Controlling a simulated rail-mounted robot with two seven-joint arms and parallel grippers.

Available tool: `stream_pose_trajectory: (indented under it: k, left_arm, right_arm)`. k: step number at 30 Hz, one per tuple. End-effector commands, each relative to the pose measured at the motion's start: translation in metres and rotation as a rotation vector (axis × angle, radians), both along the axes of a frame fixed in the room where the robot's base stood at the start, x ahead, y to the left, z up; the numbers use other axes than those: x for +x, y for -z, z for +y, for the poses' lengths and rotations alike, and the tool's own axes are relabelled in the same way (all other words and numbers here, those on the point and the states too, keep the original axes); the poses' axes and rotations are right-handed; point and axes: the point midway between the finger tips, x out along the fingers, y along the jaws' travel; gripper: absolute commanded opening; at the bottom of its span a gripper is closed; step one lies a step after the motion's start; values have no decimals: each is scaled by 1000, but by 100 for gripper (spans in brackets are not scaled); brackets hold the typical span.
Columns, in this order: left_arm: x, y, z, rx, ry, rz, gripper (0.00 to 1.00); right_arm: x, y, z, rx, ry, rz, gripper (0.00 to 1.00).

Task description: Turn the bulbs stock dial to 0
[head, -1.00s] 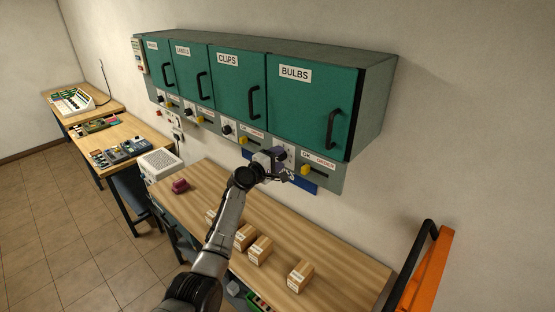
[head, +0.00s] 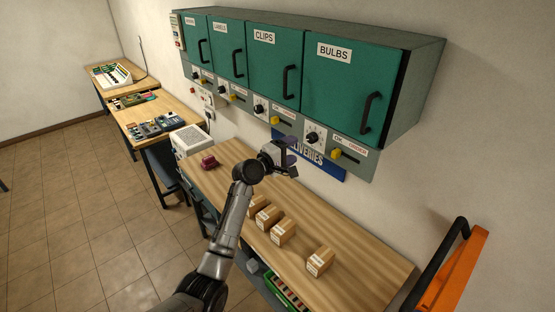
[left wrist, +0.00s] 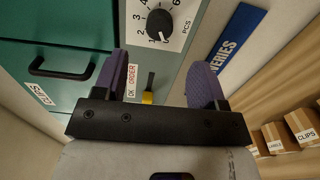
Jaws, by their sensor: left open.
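The bulbs stock dial (head: 314,138) is a black knob on a white plate under the green BULBS cabinet (head: 348,85). It also shows at the top of the left wrist view (left wrist: 158,24), with numbers around it and "PCS" beside it. Its pointer seems to lie on the low-number side, near 1 or 0; the exact mark is too small to tell. My left gripper (head: 290,157) is open and empty, in front of and below the dial, apart from it. Its purple fingers also show in the left wrist view (left wrist: 165,66). My right gripper is out of view.
A yellow order slider (head: 336,154) sits right of the dial, and another (head: 275,121) to its left. A blue DELIVERIES sign (head: 309,160) is below. Several small boxes (head: 283,232) stand on the wooden bench (head: 235,190). An orange frame (head: 462,275) is at right.

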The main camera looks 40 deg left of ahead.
Motion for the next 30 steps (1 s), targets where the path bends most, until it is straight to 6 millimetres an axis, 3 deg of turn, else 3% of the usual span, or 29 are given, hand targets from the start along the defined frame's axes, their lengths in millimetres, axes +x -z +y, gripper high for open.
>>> stream_pose_trajectory:
  k: [6,12,30]
  left_arm:
    - [-32,2,2,1,0,0,65]
    - [-49,1,3,1,0,0,65]
    - [-55,0,3,0,0,0,65]
  right_arm:
    - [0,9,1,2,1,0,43]
    - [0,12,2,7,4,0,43]
    - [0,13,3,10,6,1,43]
